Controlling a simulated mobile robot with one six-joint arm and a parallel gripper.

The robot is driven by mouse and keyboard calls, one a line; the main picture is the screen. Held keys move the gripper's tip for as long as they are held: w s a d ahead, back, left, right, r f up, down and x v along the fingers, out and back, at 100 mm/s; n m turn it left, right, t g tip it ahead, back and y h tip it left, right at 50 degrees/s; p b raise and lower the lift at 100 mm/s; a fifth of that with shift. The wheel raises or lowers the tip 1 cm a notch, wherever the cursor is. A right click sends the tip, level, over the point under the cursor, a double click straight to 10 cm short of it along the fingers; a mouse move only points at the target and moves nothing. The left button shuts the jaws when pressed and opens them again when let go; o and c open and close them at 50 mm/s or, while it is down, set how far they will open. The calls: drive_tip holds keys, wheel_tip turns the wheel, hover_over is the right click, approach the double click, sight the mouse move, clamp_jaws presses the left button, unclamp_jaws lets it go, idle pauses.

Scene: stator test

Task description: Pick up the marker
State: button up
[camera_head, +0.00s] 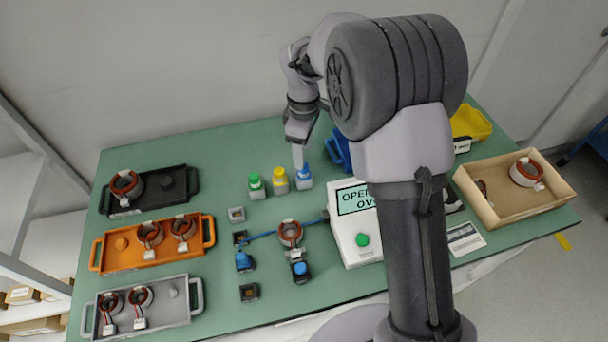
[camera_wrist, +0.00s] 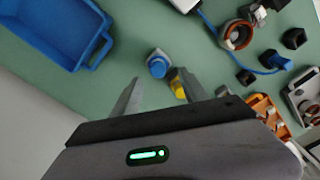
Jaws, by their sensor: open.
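Three small upright capped pieces, which look like the markers, stand in a row on the green table: a green-capped one (camera_head: 255,183), a yellow-capped one (camera_head: 280,178) and a blue-capped one (camera_head: 304,178). My gripper (camera_head: 298,160) points down just above the blue-capped one in the head view. In the wrist view my gripper (camera_wrist: 160,84) is open and empty. There the blue-capped marker (camera_wrist: 157,65) shows beyond the gap between the fingers, and the yellow-capped marker (camera_wrist: 178,88) is near the right finger. The green-capped one is not visible in the wrist view.
A blue bin (camera_wrist: 62,30) stands close by, partly hidden by my arm in the head view. The display box (camera_head: 354,243) and a stator (camera_head: 290,233) with a blue cable stand in front. Black (camera_head: 150,207), orange (camera_head: 104,266) and grey (camera_head: 150,322) trays are at left.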

sight(304, 174)
drive_tip(key=f+b, duration=0.1)
drive_tip(key=f, duration=0.1)
drive_tip(key=f+b, duration=0.1)
drive_tip(key=f, duration=0.2)
drive_tip(key=f+b, duration=0.1)
drive_tip(key=f, duration=0.1)
drive_tip(key=shift+w+f+b, duration=0.25)
drive_tip(key=shift+b, duration=0.05)
drive_tip(key=shift+r, duration=0.2)
clamp_jaws()
